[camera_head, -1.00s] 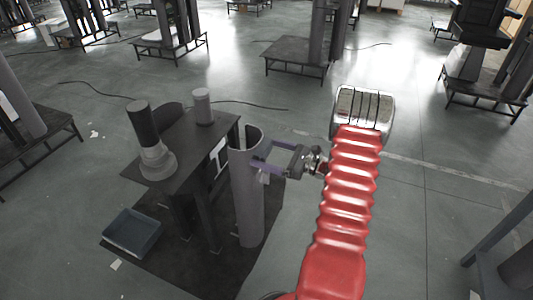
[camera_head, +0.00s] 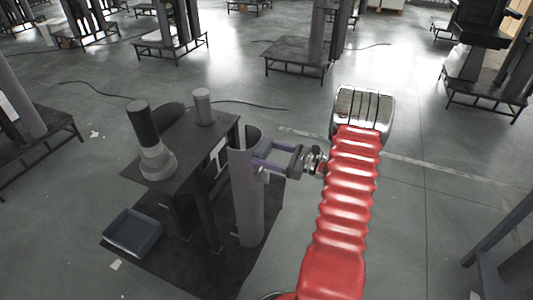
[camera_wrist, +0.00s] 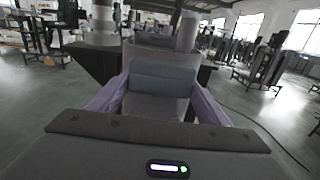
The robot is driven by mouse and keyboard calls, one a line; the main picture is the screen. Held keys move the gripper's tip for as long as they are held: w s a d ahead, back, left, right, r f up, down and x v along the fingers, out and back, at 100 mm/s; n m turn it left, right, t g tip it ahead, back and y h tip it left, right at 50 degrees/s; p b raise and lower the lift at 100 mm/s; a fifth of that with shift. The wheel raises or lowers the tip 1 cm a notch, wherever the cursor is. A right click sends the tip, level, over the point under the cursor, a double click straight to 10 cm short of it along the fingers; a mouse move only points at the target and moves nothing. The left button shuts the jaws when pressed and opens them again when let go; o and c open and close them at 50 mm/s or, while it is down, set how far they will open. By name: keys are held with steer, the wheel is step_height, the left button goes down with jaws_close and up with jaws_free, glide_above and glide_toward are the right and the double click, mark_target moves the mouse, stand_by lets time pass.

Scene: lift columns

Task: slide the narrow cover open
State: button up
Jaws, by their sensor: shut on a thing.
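The narrow cover (camera_head: 246,200) is a tall, grey, curved upright shell at the right side of a dark stand (camera_head: 185,150). In the wrist view it shows as a grey curved panel (camera_wrist: 162,76) between my two purple fingers. My gripper (camera_head: 255,159) reaches in from the right and is shut on the cover near its upper part. The finger ends are partly hidden by the cover's edges.
A grey-and-black cylinder piece (camera_head: 150,145) and a small grey cylinder (camera_head: 203,106) stand on the stand's top. A dark blue tray (camera_head: 132,233) sits at its foot.

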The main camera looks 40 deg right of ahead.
steer(key=o, duration=1.5)
steer(key=v, duration=1.3)
steer(key=shift+s+d, duration=0.15)
steer(key=shift+s, duration=0.15)
